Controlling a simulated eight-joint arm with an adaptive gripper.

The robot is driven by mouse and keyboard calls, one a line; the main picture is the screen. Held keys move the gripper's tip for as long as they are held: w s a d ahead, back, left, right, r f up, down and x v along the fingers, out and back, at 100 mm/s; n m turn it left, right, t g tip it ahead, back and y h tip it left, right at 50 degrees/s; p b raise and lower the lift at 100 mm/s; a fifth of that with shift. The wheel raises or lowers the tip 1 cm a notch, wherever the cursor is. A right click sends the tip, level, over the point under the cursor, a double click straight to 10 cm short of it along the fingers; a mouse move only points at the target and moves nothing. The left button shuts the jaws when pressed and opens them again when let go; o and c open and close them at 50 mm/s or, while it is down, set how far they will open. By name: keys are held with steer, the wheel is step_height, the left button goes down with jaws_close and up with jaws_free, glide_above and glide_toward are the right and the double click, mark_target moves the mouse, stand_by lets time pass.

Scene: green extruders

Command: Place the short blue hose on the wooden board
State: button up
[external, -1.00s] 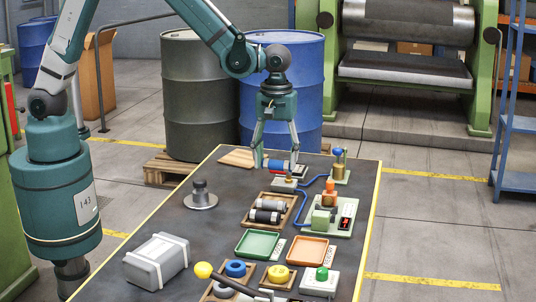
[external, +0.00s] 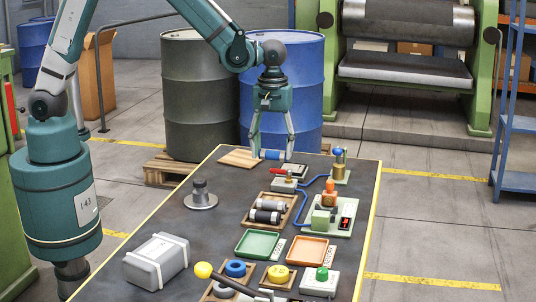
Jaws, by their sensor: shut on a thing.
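The short blue hose (external: 272,155) is held between the fingertips of my gripper (external: 271,156), which is shut on it. The hose lies sideways across the fingers at the far end of the table. The wooden board (external: 236,158) is a flat, light-brown piece at the table's far left corner. My gripper is just right of the board in the picture. I cannot tell exactly how high the hose is above the table.
A red item (external: 285,170) and a small pale block (external: 284,186) lie just in front of the gripper. A blue tube (external: 299,205) runs to a green station (external: 330,218) at right. A grey disc with a knob (external: 200,200) stands at left. Dark table surface is free between them.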

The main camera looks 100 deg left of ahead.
steer(key=s+a, duration=0.7)
steer(key=a, duration=0.4)
steer(key=b, duration=0.2)
glide_above(242, 158)
steer(key=shift+d+r, duration=0.1)
steer(key=shift+r, duration=0.2)
steer(key=shift+f, duration=0.15)
steer(key=shift+f, duration=3)
steer(key=shift+f, duration=0.1)
steer(key=shift+f+b, duration=0.55)
steer(key=shift+f, duration=1.2)
steer(key=shift+f, duration=0.2)
steer(key=o, duration=0.9)
